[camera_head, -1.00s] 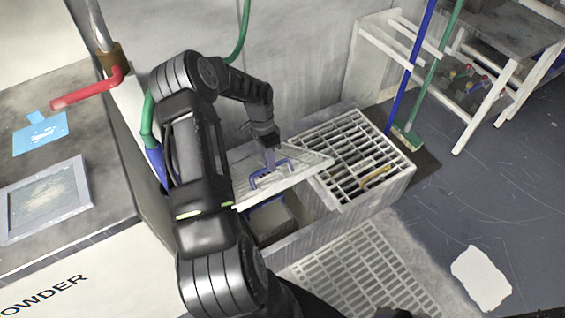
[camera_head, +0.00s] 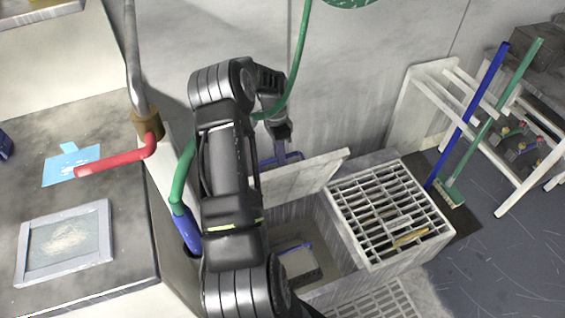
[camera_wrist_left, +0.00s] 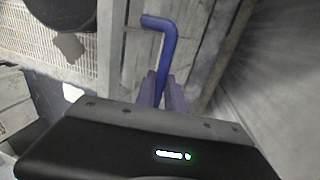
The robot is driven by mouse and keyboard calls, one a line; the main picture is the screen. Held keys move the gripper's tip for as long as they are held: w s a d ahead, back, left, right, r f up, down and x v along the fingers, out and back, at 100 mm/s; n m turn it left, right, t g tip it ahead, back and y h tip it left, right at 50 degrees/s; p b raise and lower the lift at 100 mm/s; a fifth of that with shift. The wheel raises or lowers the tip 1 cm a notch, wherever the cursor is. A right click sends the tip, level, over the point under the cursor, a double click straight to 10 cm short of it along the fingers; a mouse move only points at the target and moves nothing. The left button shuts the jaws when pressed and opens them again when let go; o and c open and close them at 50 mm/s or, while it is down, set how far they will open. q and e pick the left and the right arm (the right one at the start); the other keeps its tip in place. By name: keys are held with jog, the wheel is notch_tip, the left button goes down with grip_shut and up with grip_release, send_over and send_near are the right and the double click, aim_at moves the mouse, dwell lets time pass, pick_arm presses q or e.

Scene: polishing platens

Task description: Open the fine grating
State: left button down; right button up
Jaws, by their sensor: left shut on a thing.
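The fine grating (camera_head: 318,172) is a pale flat panel, tilted up steeply over the left compartment of the trough near the wall. Its blue handle (camera_head: 292,157) is at its left part and also shows as a bent bar in the left wrist view (camera_wrist_left: 167,38). My left gripper (camera_wrist_left: 165,92) is shut on this handle. In the head view the gripper (camera_head: 280,153) is partly hidden by my own arm, which also covers the panel's left end. My right gripper is not in view.
The open left compartment holds a grey box with a blue edge (camera_head: 297,262). A coarse bar grating (camera_head: 385,200) covers the right compartment. A green hose (camera_head: 298,70) hangs beside my arm. A blue pole (camera_head: 470,110) and green broom (camera_head: 497,120) lean at right.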

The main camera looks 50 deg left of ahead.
pick_arm(q)
jog(key=shift+a, duration=0.85)
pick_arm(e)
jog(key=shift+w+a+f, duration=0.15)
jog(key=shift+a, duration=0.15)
pick_arm(q)
jog(key=c, duration=1.4)
grip_release()
jog(key=shift+w, duration=0.1)
jog(key=shift+d, duration=0.1)
jog(key=v, duration=0.7)
jog(key=shift+r, duration=0.45)
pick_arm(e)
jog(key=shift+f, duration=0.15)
